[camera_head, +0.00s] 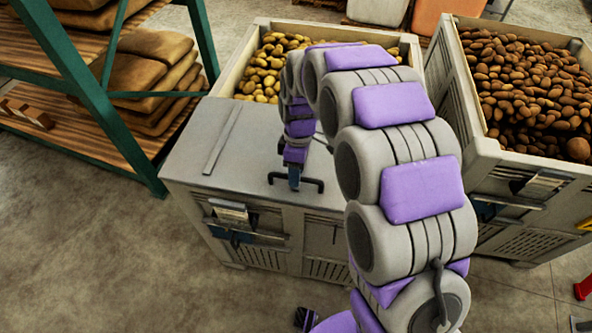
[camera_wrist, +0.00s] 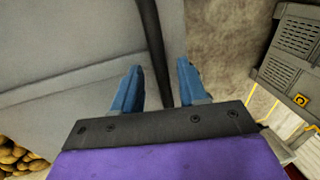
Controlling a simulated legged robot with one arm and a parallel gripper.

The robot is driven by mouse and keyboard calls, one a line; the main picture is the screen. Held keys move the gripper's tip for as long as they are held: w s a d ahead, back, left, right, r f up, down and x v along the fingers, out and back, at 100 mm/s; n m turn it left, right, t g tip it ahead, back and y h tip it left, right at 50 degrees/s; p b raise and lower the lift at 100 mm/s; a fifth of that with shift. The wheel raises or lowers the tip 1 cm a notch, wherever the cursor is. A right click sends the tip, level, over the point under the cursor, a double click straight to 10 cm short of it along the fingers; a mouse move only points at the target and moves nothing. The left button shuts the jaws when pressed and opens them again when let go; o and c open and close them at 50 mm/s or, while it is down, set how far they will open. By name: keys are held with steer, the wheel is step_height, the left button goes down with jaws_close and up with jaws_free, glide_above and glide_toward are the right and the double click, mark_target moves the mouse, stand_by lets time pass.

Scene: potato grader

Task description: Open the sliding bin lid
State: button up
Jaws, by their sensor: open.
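The flat grey lid (camera_head: 225,150) covers the near part of a grey bin (camera_head: 262,25). Potatoes (camera_head: 262,68) show in the bin's far part, past the lid. A dark bar handle (camera_head: 314,184) sits near the lid's front edge. My gripper (camera_head: 294,182) is at the handle, pointing down. In the wrist view the lid (camera_wrist: 70,45) is at the left and the dark handle (camera_wrist: 156,45) runs between my blue fingers (camera_wrist: 157,85). The fingers are apart, one on each side of the bar. Contact with the bar cannot be told.
A second bin (camera_head: 468,95) full of darker potatoes stands at the right, behind my arm. A green-framed shelf (camera_head: 85,85) with brown sacks (camera_head: 150,75) is at the left. The concrete floor (camera_head: 100,260) in front is clear at the left.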

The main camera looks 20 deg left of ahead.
jaws_close()
stand_by(0.3)
stand_by(0.3)
